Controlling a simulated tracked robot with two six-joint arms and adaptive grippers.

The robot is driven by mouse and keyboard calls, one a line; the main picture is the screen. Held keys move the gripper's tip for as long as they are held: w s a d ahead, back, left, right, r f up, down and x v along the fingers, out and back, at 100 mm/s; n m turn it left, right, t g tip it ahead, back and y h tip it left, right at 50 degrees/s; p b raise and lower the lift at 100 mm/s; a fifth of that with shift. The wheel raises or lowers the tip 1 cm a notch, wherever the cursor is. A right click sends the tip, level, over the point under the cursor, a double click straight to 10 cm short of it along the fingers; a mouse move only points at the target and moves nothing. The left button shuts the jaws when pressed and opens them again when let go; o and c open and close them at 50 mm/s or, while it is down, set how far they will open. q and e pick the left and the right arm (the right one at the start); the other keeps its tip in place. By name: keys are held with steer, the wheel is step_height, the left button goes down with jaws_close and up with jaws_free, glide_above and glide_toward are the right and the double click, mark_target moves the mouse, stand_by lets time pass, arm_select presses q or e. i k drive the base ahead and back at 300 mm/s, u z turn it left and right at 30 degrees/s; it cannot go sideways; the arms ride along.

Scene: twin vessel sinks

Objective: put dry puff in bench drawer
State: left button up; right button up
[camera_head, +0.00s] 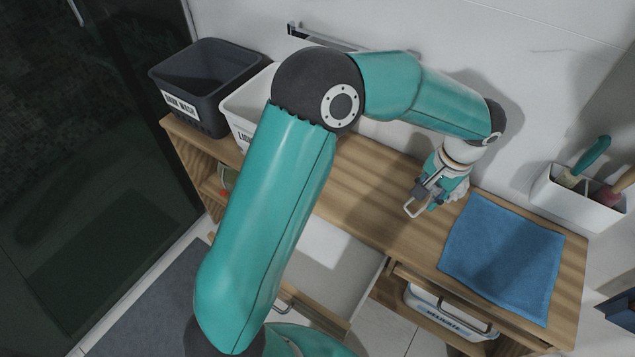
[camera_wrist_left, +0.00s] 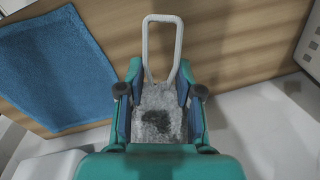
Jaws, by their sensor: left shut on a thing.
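My left gripper (camera_head: 440,192) is shut on the puff, above the wooden bench top (camera_head: 375,180) and left of the blue cloth. In the left wrist view the puff (camera_wrist_left: 157,112) is grey and fluffy with a dark patch, squeezed between the two fingers (camera_wrist_left: 160,105). Its pale loop (camera_wrist_left: 163,20) sticks out past the fingertips; the loop also shows in the head view (camera_head: 413,208). The bench drawer (camera_head: 335,262) is pulled open at the bench front, with a pale inside, partly hidden behind my left arm. My right gripper is in neither view.
A blue cloth (camera_head: 500,255) lies flat on the bench's right part. A dark bin (camera_head: 205,85) and a white bin (camera_head: 240,112) stand at the left end. A white wall holder (camera_head: 575,200) with brushes is at right. A labelled white basket (camera_head: 440,312) sits below the top.

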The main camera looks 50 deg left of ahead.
mark_target(298, 258)
steer(key=k, duration=1.1)
steer(key=u, duration=0.35)
steer(key=i, duration=0.55)
steer(key=z, duration=0.2)
